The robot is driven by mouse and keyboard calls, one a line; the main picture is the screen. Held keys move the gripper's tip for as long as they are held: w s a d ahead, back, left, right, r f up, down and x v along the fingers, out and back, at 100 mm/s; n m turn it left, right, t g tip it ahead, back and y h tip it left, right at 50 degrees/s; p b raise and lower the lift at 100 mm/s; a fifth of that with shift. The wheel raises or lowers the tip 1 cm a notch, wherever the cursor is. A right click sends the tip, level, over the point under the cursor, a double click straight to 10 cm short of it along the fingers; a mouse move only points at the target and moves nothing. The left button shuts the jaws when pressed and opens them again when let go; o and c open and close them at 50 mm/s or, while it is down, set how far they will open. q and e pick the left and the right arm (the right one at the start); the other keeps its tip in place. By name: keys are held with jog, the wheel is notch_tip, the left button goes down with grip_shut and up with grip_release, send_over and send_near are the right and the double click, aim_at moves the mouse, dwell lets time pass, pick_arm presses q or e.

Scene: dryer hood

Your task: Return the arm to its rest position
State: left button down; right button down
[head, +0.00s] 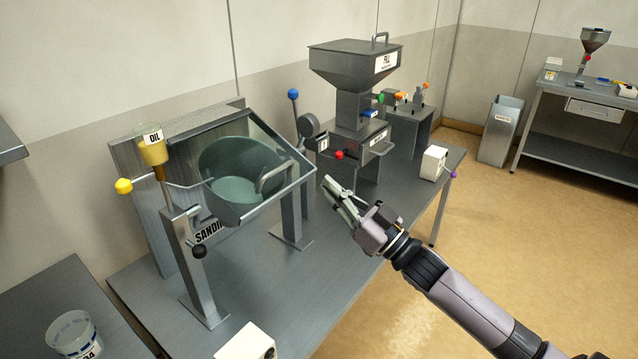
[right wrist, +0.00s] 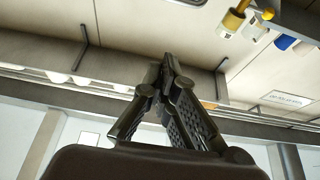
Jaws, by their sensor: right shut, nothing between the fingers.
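My right arm comes in from the lower right of the head view. Its gripper (head: 338,193) is shut and empty, held in the air in front of the workbench (head: 262,262) and to the right of the drum machine. In the right wrist view the right gripper (right wrist: 163,68) has its fingertips together with nothing between them. The wall and shelf undersides show behind it there. My left gripper does not show in either view.
The hooded drum machine (head: 238,172) with an oil cup (head: 154,150) stands on the bench. Behind it is a hopper machine (head: 352,75). A white box (head: 434,162) sits near the bench's right end. A bin (head: 500,130) stands beyond. The floor at right is clear.

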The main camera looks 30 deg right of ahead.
jog(key=s+d+f+m+g+h, duration=0.1)
jog(key=d+f+m+g+h, duration=0.15)
jog(key=f, duration=0.95)
jog(key=d+f+m+g+h, duration=0.1)
jog(key=d+f+g+h, duration=0.15)
jog(key=f, duration=0.95)
jog(key=s+d+f+m+g+h, duration=0.1)
jog(key=d+f+h, duration=0.25)
jog(key=f, duration=0.75)
jog(key=s+a+f+g, duration=0.25)
jog(key=s+f, duration=0.45)
jog(key=f, duration=0.4)
jog(key=s+a+f+g, duration=0.25)
jog(key=s+f, duration=0.45)
jog(key=f, duration=0.4)
jog(key=s+a+f+g, duration=0.3)
jog(key=s+a+f, duration=0.1)
jog(key=s, duration=0.6)
jog(key=s+a+f+n+g, duration=0.1)
jog(key=s+a+f+g, duration=0.2)
jog(key=s+f, duration=0.4)
jog(key=s+a+f+n+g, duration=0.1)
jog(key=s+a+f+g, duration=0.2)
jog(key=s, duration=1)
notch_tip(320, 180, down, 2)
jog(key=shift+a+f, duration=0.15)
jog(key=shift+a, duration=0.9)
jog(key=shift+n, duration=0.25)
